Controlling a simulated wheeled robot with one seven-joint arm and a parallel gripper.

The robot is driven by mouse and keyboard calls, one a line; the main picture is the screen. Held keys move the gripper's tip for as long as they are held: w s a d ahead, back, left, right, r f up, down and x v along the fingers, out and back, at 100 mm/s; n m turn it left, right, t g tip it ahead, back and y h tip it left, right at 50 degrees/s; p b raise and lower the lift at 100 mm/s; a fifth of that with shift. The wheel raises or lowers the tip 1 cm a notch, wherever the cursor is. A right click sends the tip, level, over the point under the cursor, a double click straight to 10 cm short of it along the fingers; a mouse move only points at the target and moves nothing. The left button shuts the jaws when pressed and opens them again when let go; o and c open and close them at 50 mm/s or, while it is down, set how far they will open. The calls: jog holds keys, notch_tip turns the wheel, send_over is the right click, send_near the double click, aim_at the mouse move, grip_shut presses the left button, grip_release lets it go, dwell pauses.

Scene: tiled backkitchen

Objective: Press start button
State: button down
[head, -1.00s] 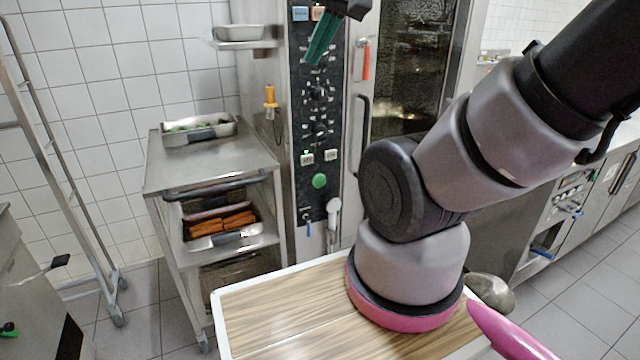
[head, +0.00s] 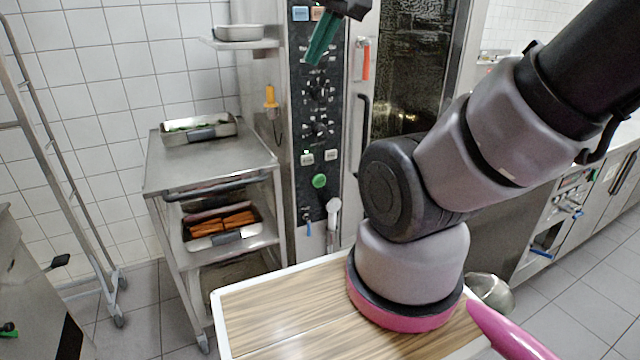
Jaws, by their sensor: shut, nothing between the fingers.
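The oven's black control panel (head: 329,185) stands upright in the head view, left of the oven's glass door. A round green button (head: 319,181) sits low on it, below two small labelled keys. Several dark knobs are higher up, and a blue button (head: 300,14) and an orange button (head: 318,13) are at the top. My gripper (head: 318,52) is at the top of the view, pointing down, with green fingers shut and empty. It overlaps the panel's upper part, below the blue and orange buttons. I cannot tell whether it touches the panel.
A steel trolley (head: 205,165) with a tray of greens (head: 197,130) on top and a tray of carrots (head: 222,228) below stands left of the oven. The oven door handle (head: 362,135) is right of the panel. A rack (head: 60,160) stands at far left.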

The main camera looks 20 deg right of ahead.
dwell(0.4)
jog(key=w+d+f+m+h, duration=0.1)
jog(key=w+d+f+h, duration=0.1)
jog(key=w+d+f, duration=0.7)
jog(key=w+d+f+m+h, duration=0.1)
jog(key=w+d+f, duration=0.3)
jog(key=w+f, duration=0.95)
jog(key=m+t, duration=0.2)
send_near(319, 181)
jog(key=s+d+f, duration=0.2)
jog(key=s+f, duration=0.4)
jog(key=shift+w+a, duration=0.1)
jog(key=shift+a, duration=0.05)
jog(key=shift+w, duration=0.1)
jog(key=shift+w+a, duration=0.1)
jog(key=shift+w, duration=4.2)
